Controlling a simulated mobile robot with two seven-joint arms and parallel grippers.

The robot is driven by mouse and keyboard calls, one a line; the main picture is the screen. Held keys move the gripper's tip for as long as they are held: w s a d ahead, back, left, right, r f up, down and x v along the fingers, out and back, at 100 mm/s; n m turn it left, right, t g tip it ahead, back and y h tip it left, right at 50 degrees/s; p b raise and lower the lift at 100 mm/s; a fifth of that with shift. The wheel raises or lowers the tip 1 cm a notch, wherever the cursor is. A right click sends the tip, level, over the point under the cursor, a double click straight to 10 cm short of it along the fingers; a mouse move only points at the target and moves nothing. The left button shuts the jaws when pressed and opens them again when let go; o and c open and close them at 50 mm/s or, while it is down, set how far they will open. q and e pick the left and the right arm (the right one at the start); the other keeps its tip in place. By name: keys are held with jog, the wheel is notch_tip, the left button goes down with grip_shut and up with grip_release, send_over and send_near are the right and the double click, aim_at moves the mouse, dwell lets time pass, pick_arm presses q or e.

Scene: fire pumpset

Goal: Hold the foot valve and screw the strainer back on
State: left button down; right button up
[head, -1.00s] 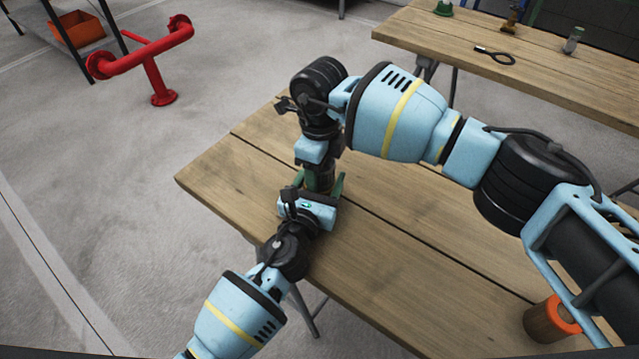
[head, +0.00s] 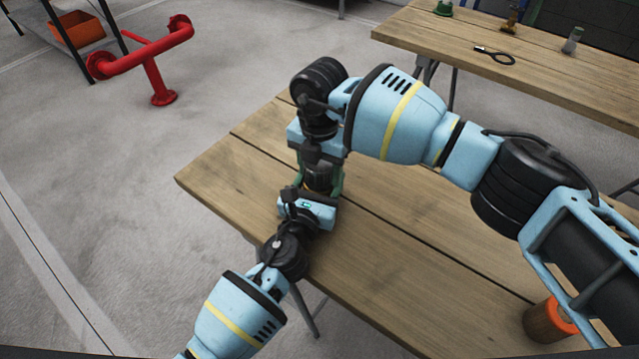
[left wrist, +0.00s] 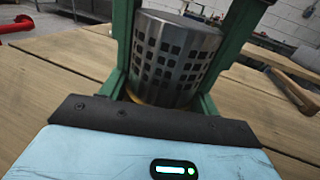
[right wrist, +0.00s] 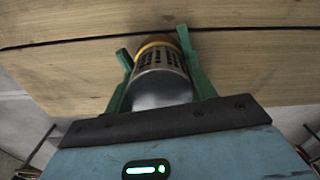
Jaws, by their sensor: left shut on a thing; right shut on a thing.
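The strainer, a grey metal cylinder with rows of square holes, stands upright in the left wrist view (left wrist: 175,55), with its plain end up. It also shows in the right wrist view (right wrist: 160,78). A brass-coloured rim of the foot valve (left wrist: 155,94) shows directly below it; the rest of the valve is hidden. My right gripper (head: 320,178) points down from above, its green fingers shut on the strainer's sides. My left gripper (head: 318,192) reaches in low from the front, shut around the brass part. Whether the threads are engaged cannot be seen.
The wooden table (head: 420,250) is mostly clear. A brown cylinder with an orange top (head: 545,322) stands at its front right. A second table (head: 440,40) behind holds a ring-headed tool (head: 495,55) and small parts. A red pipe stand (head: 150,60) is on the floor.

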jog(key=o, duration=1.2)
jog(key=shift+c, duration=0.2)
jog(key=shift+r, duration=0.1)
notch_tip(320, 180, up, 12)
jog(key=shift+f, duration=0.1)
pick_arm(q)
jog(key=shift+c, duration=1.4)
grip_release()
jog(key=shift+s, duration=0.1)
jog(key=v, duration=0.7)
jog(key=shift+s+a+p, duration=0.1)
jog(key=shift+s+p, duration=0.25)
pick_arm(e)
jog(key=shift+r, duration=0.85)
